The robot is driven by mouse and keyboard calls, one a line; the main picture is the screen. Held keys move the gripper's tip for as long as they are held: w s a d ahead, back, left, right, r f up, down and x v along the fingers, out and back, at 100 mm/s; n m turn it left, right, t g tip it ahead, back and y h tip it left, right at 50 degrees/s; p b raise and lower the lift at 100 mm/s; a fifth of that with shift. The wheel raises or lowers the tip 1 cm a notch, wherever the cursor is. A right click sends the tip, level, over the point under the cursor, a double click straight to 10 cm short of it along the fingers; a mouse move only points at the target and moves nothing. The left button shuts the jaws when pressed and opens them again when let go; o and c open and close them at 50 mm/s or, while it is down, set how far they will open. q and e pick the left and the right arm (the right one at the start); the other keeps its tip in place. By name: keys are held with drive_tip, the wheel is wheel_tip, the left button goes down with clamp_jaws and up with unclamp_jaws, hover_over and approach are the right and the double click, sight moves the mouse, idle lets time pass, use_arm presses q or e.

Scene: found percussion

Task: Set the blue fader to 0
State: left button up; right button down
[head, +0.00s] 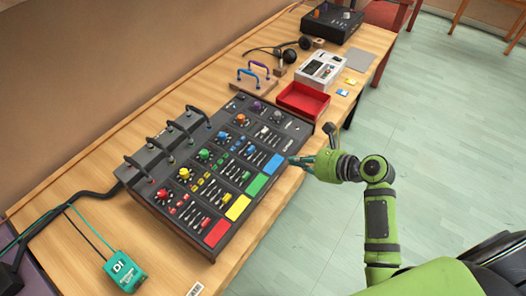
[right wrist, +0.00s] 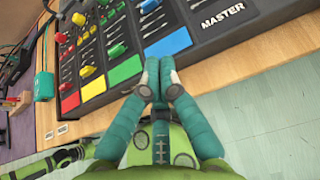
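The black mixer (head: 160,192) lies on the wooden table with coloured channel columns. The blue channel has a blue pad (head: 274,164) at its front edge, also in the right wrist view (right wrist: 168,44). A small blue cap (right wrist: 149,5) shows above that pad at the top of the right wrist view; I take it for the blue fader, and its scale is too small to read. My right gripper (head: 303,161) is just off the mixer's front edge by the blue pad. In the right wrist view its fingertips (right wrist: 160,72) are together with nothing between them.
Behind the mixer's right end stand a red tray (head: 303,101), a white device (head: 321,70) and a wooden block with coloured handles (head: 253,80). A teal DI box (head: 124,271) lies at the near left. Open floor lies right of the table.

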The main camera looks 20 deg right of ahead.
approach(253, 150)
drive_tip(key=f, duration=0.1)
drive_tip(key=w+f, duration=0.1)
drive_tip(key=f, duration=0.1)
drive_tip(key=shift+w+a+f, duration=0.15)
drive_tip(key=shift+a+f, duration=0.05)
drive_tip(key=shift+a, duration=0.2)
drive_tip(key=shift+w+a+r+p, duration=0.1)
drive_tip(key=shift+w+a+p, duration=0.4)
drive_tip(key=shift+w+a, duration=0.7)
drive_tip(key=shift+w, duration=0.3)
